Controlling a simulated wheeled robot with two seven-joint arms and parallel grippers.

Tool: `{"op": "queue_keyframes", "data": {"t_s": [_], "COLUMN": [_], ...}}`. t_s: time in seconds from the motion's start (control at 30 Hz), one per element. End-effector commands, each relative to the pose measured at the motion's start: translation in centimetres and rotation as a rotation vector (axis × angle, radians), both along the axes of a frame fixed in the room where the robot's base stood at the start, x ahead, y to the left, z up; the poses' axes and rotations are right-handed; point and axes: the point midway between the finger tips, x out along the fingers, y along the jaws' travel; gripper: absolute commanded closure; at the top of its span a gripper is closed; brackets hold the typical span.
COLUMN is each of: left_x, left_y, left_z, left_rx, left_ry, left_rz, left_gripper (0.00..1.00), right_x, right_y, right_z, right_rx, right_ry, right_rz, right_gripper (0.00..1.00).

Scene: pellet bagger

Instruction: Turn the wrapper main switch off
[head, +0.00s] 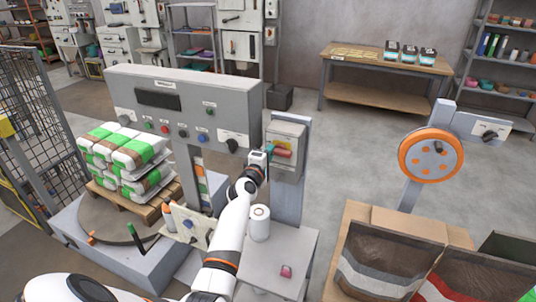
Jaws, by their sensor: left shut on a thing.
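The wrapper main switch is a grey box (289,131) on a grey post, right of the wrapper control panel. It has a red handle (283,153) on its front, which looks roughly level and is partly hidden by my gripper. My left gripper (271,154) reaches up from the bottom of the head view and is at the box's front, shut on the red handle. The wrapper panel (185,98) has a dark display, several coloured buttons and a black knob (232,146). My right gripper is not in view.
Stacked green-and-white bags (122,150) sit on a pallet on the turntable at left. An orange wheel (430,155) and open cartons (385,265) are at right.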

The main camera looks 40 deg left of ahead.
Motion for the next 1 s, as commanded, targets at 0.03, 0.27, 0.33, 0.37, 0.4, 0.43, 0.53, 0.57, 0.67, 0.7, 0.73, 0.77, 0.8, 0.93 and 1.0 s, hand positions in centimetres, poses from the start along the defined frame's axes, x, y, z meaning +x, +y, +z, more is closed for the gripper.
{"op": "queue_keyframes", "data": {"t_s": [0.03,0.27,0.33,0.37,0.4,0.43,0.53,0.57,0.67,0.7,0.73,0.77,0.8,0.93,1.0], "left_x": [0.1,0.1,0.1,0.1,0.1,0.1,0.1,0.1,0.1,0.1,0.1,0.1,0.0,-0.9,-1.9], "left_y": [-0.7,-0.7,-0.7,-0.6,-0.6,-0.5,-0.4,-0.4,-0.3,-0.3,-0.2,-0.2,-0.2,-0.4,-0.7], "left_z": [-0.8,-0.7,-0.6,-0.6,-0.5,-0.4,-0.2,-0.2,-0.1,-0.1,-0.1,-0.1,-0.1,-0.1,-0.2], "left_rx": [-0.011,-0.010,-0.009,-0.008,-0.007,-0.006,-0.004,-0.004,-0.003,-0.003,-0.003,-0.003,-0.003,-0.003,-0.004], "left_ry": [0.015,0.014,0.012,0.010,0.009,0.008,0.005,0.004,0.003,0.002,0.002,0.002,0.002,0.001,0.002], "left_rz": [-0.015,-0.015,-0.014,-0.013,-0.012,-0.011,-0.009,-0.008,-0.007,-0.006,-0.006,-0.005,-0.005,-0.004,-0.005], "left_gripper": [1.00,0.66,0.60,0.60,0.60,0.60,0.60,0.60,0.60,0.60,0.60,0.60,0.60,0.60,0.60], "right_x": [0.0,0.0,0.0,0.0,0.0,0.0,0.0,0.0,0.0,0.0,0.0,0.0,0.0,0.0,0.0], "right_y": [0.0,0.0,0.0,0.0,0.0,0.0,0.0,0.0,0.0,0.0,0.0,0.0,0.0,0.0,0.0], "right_z": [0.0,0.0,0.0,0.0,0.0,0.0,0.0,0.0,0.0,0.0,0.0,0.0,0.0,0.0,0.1], "right_rx": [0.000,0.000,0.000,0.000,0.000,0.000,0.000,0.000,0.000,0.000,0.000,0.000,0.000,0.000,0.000], "right_ry": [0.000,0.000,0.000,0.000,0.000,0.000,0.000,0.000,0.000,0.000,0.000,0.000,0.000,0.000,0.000], "right_rz": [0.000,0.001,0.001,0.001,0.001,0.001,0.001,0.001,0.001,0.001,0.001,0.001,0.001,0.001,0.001], "right_gripper": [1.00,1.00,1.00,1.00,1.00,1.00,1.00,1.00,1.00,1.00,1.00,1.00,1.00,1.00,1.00]}}
